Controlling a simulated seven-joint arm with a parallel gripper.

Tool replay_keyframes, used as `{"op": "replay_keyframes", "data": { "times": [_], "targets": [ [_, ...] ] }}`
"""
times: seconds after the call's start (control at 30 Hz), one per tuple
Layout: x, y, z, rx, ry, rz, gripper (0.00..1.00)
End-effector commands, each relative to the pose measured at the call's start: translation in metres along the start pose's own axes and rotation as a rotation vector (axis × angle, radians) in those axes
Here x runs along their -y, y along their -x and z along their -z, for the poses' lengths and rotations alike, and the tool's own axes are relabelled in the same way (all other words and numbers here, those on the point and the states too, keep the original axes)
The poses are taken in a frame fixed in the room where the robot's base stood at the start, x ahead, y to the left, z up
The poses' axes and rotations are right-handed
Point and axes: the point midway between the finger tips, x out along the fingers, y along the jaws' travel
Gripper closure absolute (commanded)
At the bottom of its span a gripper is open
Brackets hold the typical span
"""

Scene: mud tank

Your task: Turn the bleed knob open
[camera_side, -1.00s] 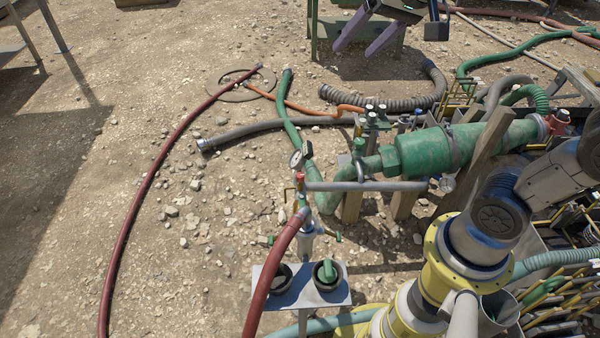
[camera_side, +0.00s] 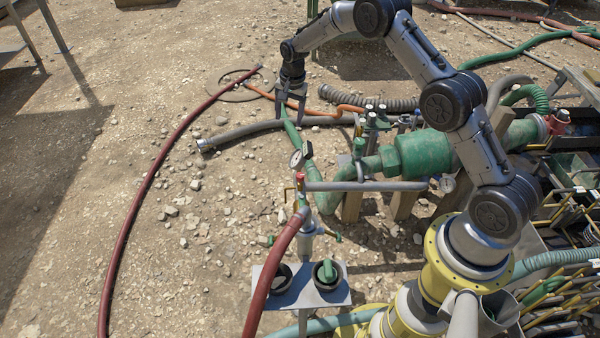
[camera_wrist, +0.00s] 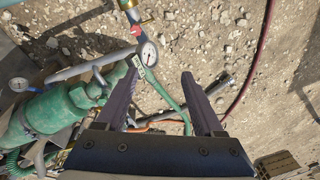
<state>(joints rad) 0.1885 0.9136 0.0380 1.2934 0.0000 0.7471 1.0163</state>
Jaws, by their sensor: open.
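I cannot tell for sure which part is the bleed knob. A small red fitting (camera_side: 300,177) sits below the round white gauge (camera_side: 296,159) on the standpipe; in the wrist view the red fitting (camera_wrist: 136,30) is beside the gauge (camera_wrist: 149,53), near the top. Several small green valve handles (camera_side: 371,113) stand left of the big green cylinder (camera_side: 425,152). My gripper (camera_side: 289,115) points down over the grey and green hoses, behind the gauge and apart from it. In the wrist view its two fingers (camera_wrist: 160,76) are wide apart, with nothing gripped between them.
A grey pipe (camera_side: 365,186) runs right from the standpipe. A red hose (camera_side: 138,195) curves across the gravel at left. A plate with two dark cups (camera_side: 332,298) stands in front. The gravel at left is mostly clear.

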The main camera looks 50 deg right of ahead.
Motion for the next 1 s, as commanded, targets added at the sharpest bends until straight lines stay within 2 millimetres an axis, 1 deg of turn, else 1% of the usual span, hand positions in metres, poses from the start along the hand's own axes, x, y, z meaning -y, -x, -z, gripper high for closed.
{"op": "replay_keyframes", "data": {
  "times": [0.03, 0.1, 0.2, 0.3, 0.47, 0.57, 0.8, 1.0],
  "targets": [
    [-0.01, -0.027, 0.0, 0.019, -0.008, -0.033, 0.31],
    [-0.022, -0.053, -0.003, 0.04, -0.015, -0.068, 0.31],
    [-0.037, -0.078, -0.007, 0.065, -0.023, -0.109, 0.31],
    [-0.045, -0.09, -0.009, 0.076, -0.028, -0.127, 0.31],
    [-0.049, -0.104, -0.009, 0.078, -0.03, -0.131, 0.31],
    [-0.052, -0.12, -0.011, 0.079, -0.03, -0.132, 0.31],
    [-0.058, -0.167, -0.015, 0.079, -0.029, -0.131, 0.31],
    [-0.062, -0.202, -0.017, 0.078, -0.029, -0.13, 0.31]
  ]
}}
